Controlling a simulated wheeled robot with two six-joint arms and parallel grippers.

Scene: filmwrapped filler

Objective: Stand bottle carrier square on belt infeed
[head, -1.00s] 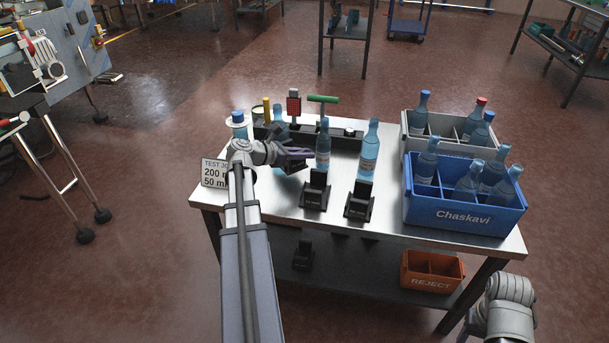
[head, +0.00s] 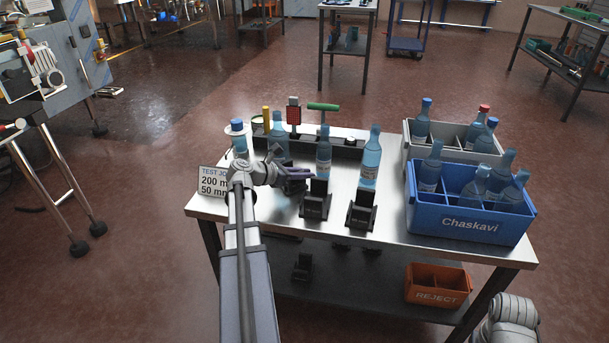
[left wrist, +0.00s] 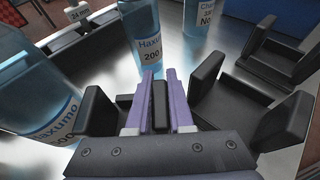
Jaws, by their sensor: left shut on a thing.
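In the head view my left gripper (head: 296,177) is low over the left part of the steel table. In the left wrist view its purple fingers (left wrist: 160,100) are shut on one upright wall of a black bottle carrier, whose other wall (left wrist: 102,112) stands to the left. In the head view the gripper mostly hides this carrier. Two more black carriers (head: 316,204) (head: 361,212) stand empty to its right; they also show in the left wrist view (left wrist: 235,105) (left wrist: 268,55). I cannot make out a belt infeed. My right gripper is out of view.
Blue bottles (head: 323,155) (head: 370,165) stand just behind the carriers, close to the fingers; a labelled one (left wrist: 148,45) stands ahead. A blue crate (head: 470,222) and grey crate (head: 408,135) fill the table's right. A machine (head: 50,60) stands at far left.

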